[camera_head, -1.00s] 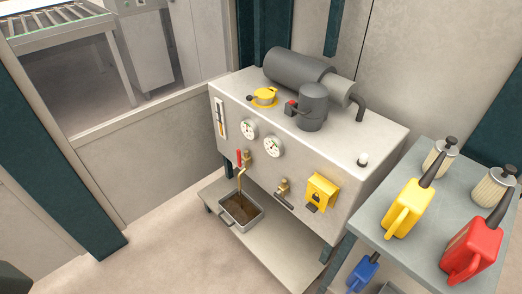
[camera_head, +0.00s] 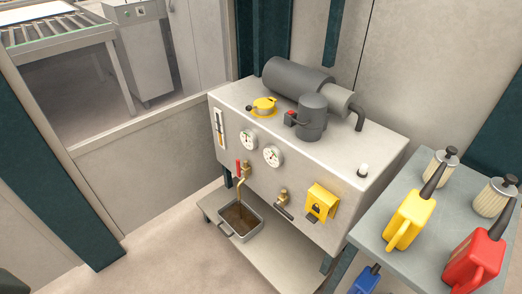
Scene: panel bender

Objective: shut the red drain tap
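The red drain tap (camera_head: 238,168) is on the lower left of the front of the beige hydraulic tank (camera_head: 225,160). Its red handle stands upright beside a brass body (camera_head: 246,170). A brown stream of oil (camera_head: 240,192) runs from the tap into a grey drain pan (camera_head: 229,229) on the low shelf below. The pan holds dark brown liquid. Neither of my grippers shows in the head view.
A second brass valve (camera_head: 283,196) with a dark handle and a yellow lock box (camera_head: 321,203) sit further right on the tank front. A grey table (camera_head: 391,265) at the right carries yellow (camera_head: 410,221) and red (camera_head: 475,260) cans and filters. Floor at the front left is clear.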

